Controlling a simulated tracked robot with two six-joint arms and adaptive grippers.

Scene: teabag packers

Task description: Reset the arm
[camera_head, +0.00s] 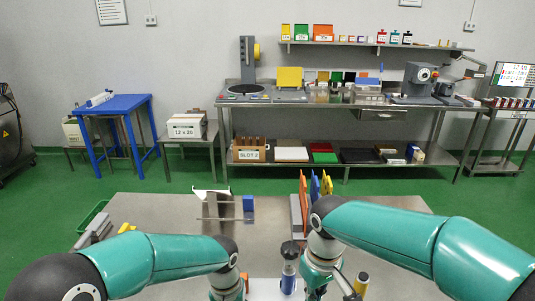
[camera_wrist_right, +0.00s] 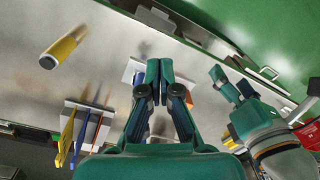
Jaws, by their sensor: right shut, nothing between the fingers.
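My right gripper (camera_wrist_right: 161,72) is shut and empty in the right wrist view, its two fingertips together above the steel table (camera_head: 150,211). My left gripper (camera_wrist_right: 231,82) shows at the right of that view, with its two fingers apart and nothing seen between them. In the head view both teal arms reach in over the near part of the table, left and right. Both grippers there are at the bottom edge and partly cut off or hidden by the arm links.
A rack with orange, blue and yellow upright plates (camera_head: 314,187) stands beside my right arm. A yellow-banded cylinder (camera_wrist_right: 62,47) is on the table nearby. A blue block (camera_head: 248,203) stands farther back. Grey blocks (camera_head: 95,229) lie at the left. The table's back right is clear.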

